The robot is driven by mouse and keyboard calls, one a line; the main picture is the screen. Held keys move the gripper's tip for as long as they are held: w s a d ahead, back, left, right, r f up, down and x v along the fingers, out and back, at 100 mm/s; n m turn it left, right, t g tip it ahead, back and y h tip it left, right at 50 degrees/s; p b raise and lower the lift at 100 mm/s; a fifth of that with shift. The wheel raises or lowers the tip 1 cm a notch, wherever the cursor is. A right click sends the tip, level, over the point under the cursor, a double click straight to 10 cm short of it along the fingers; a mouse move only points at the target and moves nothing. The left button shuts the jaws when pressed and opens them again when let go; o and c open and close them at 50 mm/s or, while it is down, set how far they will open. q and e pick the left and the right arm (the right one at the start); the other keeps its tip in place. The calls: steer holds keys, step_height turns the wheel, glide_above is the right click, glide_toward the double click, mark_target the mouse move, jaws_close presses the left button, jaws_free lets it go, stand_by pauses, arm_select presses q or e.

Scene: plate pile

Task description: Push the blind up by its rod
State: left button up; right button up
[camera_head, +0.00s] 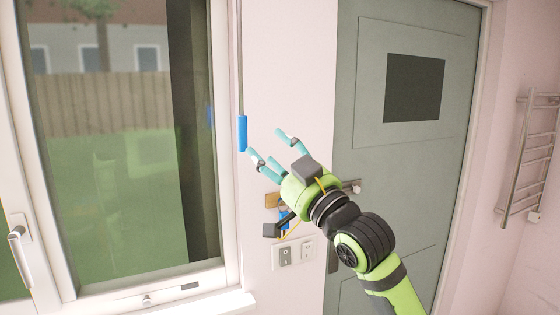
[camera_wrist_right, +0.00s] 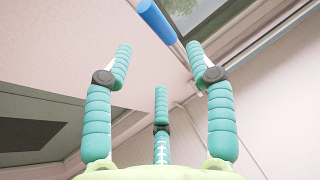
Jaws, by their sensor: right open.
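The rod (camera_head: 239,60) is thin and grey and hangs down the right side of the window frame. Its blue handle (camera_head: 242,133) is at the lower end, and it also shows at the top of the right wrist view (camera_wrist_right: 156,20). My right gripper (camera_head: 267,146) is open, with its teal fingers spread just right of the handle. In the wrist view the handle lies beyond the fingertips, apart from them, and nothing is between the fingers. I cannot make out the blind itself; the rod's upper end is out of view. My left gripper is not in view.
The window (camera_head: 110,150) with a white frame and handle (camera_head: 20,250) fills the left. A grey-green door (camera_head: 400,180) stands behind my right arm. Light switches (camera_head: 293,253) are below the gripper, and a towel rail (camera_head: 527,155) is at far right.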

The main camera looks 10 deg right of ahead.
steer(key=shift+v, duration=1.15)
steer(key=shift+w, duration=0.1)
